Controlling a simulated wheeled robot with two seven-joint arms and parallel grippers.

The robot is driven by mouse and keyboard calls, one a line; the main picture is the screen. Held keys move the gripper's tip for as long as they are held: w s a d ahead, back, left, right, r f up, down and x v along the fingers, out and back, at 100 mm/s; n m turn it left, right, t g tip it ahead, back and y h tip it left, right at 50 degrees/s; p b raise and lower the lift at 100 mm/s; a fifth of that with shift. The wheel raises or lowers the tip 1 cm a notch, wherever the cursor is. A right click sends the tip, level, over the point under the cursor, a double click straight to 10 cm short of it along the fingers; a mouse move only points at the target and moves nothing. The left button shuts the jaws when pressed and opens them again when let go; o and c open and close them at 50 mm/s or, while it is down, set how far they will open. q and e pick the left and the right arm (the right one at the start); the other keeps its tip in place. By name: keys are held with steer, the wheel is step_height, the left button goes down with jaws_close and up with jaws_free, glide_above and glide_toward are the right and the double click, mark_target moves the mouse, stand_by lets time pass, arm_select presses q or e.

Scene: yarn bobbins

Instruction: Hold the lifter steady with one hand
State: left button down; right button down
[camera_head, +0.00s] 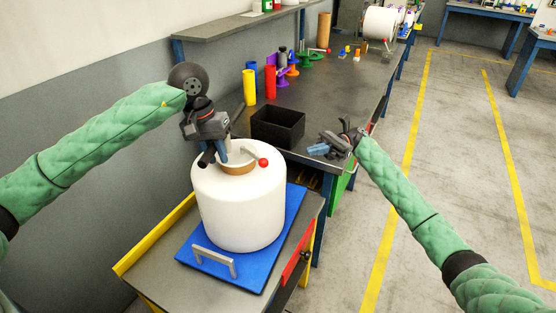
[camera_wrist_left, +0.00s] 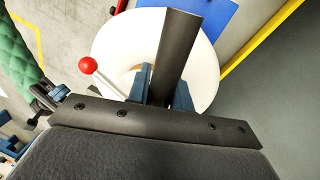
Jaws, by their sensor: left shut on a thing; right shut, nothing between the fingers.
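A large white yarn bobbin (camera_head: 240,205) stands upright on a blue board (camera_head: 262,268) with a grey handle. The lifter sits at the bobbin's brown core; its lever with a red ball (camera_head: 263,162) points right in the head view. My left gripper (camera_head: 217,153) is above the core, shut on the lifter's dark bar (camera_wrist_left: 177,50), which shows between its blue fingers in the left wrist view. The lifter's lower part is hidden inside the bobbin. My right gripper (camera_head: 318,150) is shut and empty, right of the bobbin near the bench edge.
The board lies on a grey cart (camera_head: 170,285) with a yellow side rail. Behind is a long workbench with a black bin (camera_head: 278,126), yellow and red tubes, and several coloured spools. A shelf (camera_head: 240,28) hangs along the wall. The floor at the right is clear.

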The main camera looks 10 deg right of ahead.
steer(key=shift+d+f, duration=0.2)
steer(key=shift+d, duration=0.05)
steer(key=shift+s+a, duration=0.1)
steer(key=x, duration=1.4)
steer(key=shift+r, duration=0.15)
